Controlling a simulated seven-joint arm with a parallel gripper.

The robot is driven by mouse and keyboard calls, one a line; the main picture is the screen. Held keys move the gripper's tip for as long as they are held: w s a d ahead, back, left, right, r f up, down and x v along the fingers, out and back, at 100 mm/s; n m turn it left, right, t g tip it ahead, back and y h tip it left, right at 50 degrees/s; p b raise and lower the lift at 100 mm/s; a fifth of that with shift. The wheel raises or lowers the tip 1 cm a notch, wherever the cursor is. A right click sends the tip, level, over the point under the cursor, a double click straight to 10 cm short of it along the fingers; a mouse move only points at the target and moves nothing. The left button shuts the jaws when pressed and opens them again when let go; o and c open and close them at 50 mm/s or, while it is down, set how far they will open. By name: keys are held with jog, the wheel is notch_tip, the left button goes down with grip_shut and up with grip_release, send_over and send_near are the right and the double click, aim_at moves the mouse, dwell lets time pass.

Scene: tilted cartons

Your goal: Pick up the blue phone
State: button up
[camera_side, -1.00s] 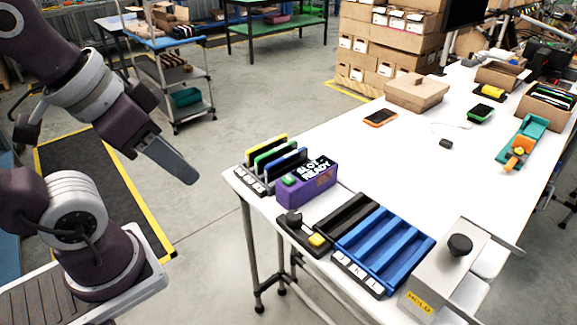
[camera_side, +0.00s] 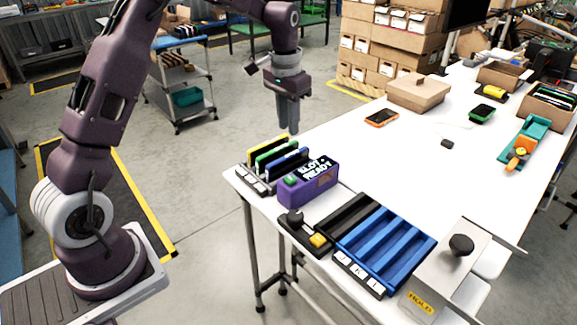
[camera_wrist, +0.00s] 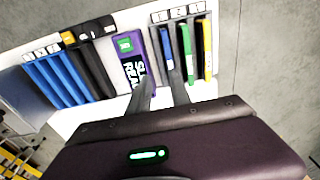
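The blue phone (camera_side: 289,162) stands on edge in a slotted rack (camera_side: 246,182) at the table's near left end, beside a green phone (camera_side: 270,156) and a yellow phone (camera_side: 262,149). In the wrist view the blue phone (camera_wrist: 165,46) is the one nearest the purple box, and its lower part is hidden behind a finger. My gripper (camera_side: 288,128) points down above and behind the rack, apart from the phones. In the wrist view my gripper (camera_wrist: 161,92) has its two fingers spread with nothing between them.
A purple box with a screen (camera_side: 310,183) stands right beside the blue phone. A control box (camera_side: 304,234), a blue slotted tray (camera_side: 384,250) and a metal box (camera_side: 445,268) line the front edge. An orange phone (camera_side: 382,118) lies farther back. The table's middle is mostly clear.

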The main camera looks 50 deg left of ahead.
send_over(288, 155)
jog(key=shift+g, duration=0.4)
notch_tip(288, 155, down, 6)
jog(key=shift+w+r, duration=0.1)
jog(key=shift+w, duration=0.05)
notch_tip(288, 155, down, 8)
jog(key=shift+r, duration=0.2)
grip_shut()
